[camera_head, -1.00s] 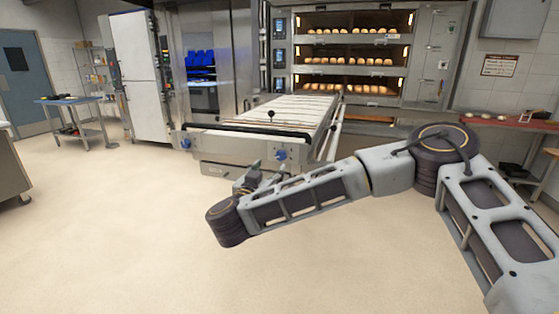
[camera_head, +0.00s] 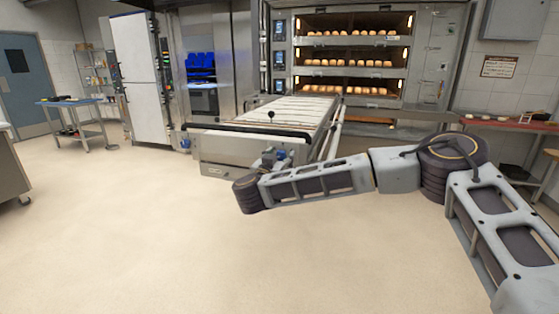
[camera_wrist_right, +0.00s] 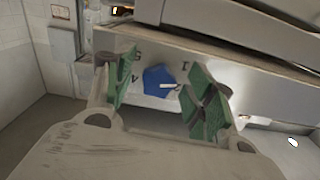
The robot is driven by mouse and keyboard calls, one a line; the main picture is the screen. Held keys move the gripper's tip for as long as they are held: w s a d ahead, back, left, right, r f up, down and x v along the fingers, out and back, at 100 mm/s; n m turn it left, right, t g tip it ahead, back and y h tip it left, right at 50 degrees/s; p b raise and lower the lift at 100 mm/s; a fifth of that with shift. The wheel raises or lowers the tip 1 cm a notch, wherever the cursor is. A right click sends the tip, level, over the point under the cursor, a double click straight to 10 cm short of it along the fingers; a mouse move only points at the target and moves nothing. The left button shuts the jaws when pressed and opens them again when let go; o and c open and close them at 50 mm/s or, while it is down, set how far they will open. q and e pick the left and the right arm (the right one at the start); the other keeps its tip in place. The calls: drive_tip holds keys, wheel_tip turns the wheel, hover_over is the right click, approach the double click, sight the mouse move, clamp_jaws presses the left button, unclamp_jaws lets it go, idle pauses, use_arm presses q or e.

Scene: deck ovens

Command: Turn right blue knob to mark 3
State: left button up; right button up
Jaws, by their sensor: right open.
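The right blue knob (camera_wrist_right: 156,80) sits on the grey front panel of the loader in the right wrist view. A short white line on it points right, toward the right finger. Printed marks 1, 4 and what looks like 5 show around it; marks 2 and 3 cannot be made out, and the right finger covers part of that side. My right gripper (camera_wrist_right: 163,88) is open, its green fingertips on either side of the knob with gaps visible. In the head view the right gripper (camera_head: 269,157) is at the panel, partly covering the knob (camera_head: 281,153). My left gripper is out of view.
The left blue knob (camera_head: 185,143) is at the other end of the loader's front. The loader's pale belt (camera_head: 285,108) leads to a deck oven (camera_head: 350,50) with bread on several decks. The floor at front left is clear.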

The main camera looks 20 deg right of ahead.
drive_tip(key=shift+c, duration=0.2)
drive_tip(key=c, duration=1)
drive_tip(key=shift+c, duration=0.2)
